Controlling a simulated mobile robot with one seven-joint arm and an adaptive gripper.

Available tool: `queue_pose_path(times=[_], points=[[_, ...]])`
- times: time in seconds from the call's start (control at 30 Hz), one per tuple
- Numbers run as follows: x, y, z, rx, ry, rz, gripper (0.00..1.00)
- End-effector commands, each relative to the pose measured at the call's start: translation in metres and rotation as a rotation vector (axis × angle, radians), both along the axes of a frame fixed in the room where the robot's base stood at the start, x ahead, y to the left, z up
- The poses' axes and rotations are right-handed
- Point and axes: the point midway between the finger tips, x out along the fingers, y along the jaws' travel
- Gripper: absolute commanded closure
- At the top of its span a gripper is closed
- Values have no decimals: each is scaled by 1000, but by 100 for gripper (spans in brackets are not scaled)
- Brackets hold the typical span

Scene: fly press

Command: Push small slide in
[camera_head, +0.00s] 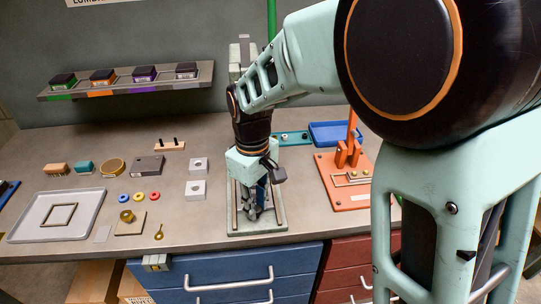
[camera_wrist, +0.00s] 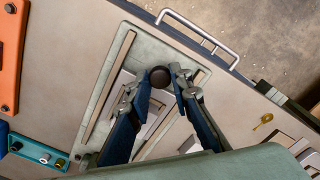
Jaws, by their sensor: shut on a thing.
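The pale green press base (camera_head: 240,229) stands at the front of the bench, with two long rails along its sides. It also shows in the wrist view (camera_wrist: 118,35). Between the rails is the small metal slide (camera_wrist: 130,85) with a round dark knob (camera_wrist: 160,77). My gripper (camera_head: 254,208) points down over the base. In the wrist view my gripper (camera_wrist: 159,82) has one finger on each side of the knob and is shut on it. My fingers hide part of the slide, and in the head view my gripper hides the knob.
An orange fixture (camera_head: 350,201) stands close on the right, with a blue tray (camera_head: 335,129) behind it. On the left are grey blocks (camera_head: 196,190), coloured rings (camera_head: 139,196) and a grey tray (camera_head: 85,225). Blue drawers (camera_head: 230,266) with handles lie below the bench's front edge.

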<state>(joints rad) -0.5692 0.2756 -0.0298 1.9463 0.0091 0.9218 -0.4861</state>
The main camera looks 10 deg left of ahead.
Motion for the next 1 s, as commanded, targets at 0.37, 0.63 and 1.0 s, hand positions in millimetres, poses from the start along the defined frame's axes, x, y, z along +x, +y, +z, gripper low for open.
queue_pose_path(times=[0.37, 0.63, 1.0], points=[[60, 14, 2, 3, -4, 0, 100], [65, 16, 2, 5, -9, 0, 100], [64, 15, 1, 4, -7, 0, 63]])
